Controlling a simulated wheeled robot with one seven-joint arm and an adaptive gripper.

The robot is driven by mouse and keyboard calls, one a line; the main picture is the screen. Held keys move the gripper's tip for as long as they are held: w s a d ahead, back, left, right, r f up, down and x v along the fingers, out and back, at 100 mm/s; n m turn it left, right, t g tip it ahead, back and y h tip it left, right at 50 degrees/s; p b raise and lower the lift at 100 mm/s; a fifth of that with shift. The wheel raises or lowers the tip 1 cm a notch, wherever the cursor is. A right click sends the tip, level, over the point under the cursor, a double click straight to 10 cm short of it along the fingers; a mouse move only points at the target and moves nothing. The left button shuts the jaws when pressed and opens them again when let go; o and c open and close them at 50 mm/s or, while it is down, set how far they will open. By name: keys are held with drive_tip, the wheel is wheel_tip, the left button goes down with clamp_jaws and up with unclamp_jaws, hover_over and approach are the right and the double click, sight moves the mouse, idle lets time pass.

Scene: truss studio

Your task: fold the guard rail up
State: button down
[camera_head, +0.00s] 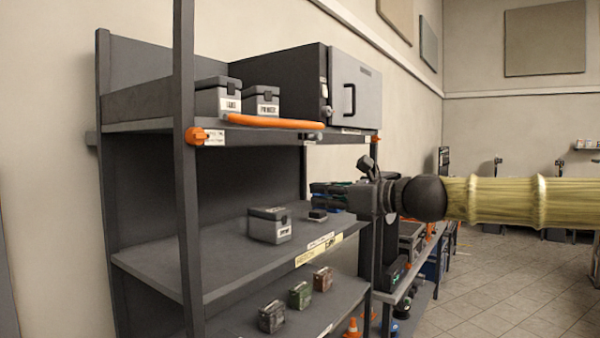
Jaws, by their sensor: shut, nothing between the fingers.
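The guard rail (275,122) is an orange bar at the front of the upper shelf (150,125). It lies nearly level, low across the shelf's front edge, below the grey boxes. An orange fitting (197,136) sits on the left front post, and a smaller one is at the right post. My gripper (325,195) is shut and empty, pointing left in front of the rack's right side. It is below and to the right of the rail, apart from it. Its fingertips are dark and hard to make out against the background.
Two lidded grey boxes (218,100) and a grey cabinet (354,90) stand on the upper shelf. A grey box (269,226) is on the middle shelf. Several small boxes (300,295) line the lower shelf. The tiled floor (510,280) at right is open.

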sight(284, 122)
wheel_tip(284, 122, up, 7)
drive_tip(key=s+d+y, duration=0.1)
drive_tip(key=s+d, duration=0.1)
drive_tip(key=w+a+r+p, duration=0.4)
drive_tip(key=w+a+p, duration=0.1)
drive_tip(key=a, duration=0.2)
drive_tip(key=shift+w+r+m, duration=0.2)
drive_tip(key=shift+r+m, duration=0.05)
drive_tip(key=shift+m, duration=0.15)
drive_tip(key=shift+d, duration=0.1)
idle(0.4)
drive_tip(key=shift+w, duration=0.1)
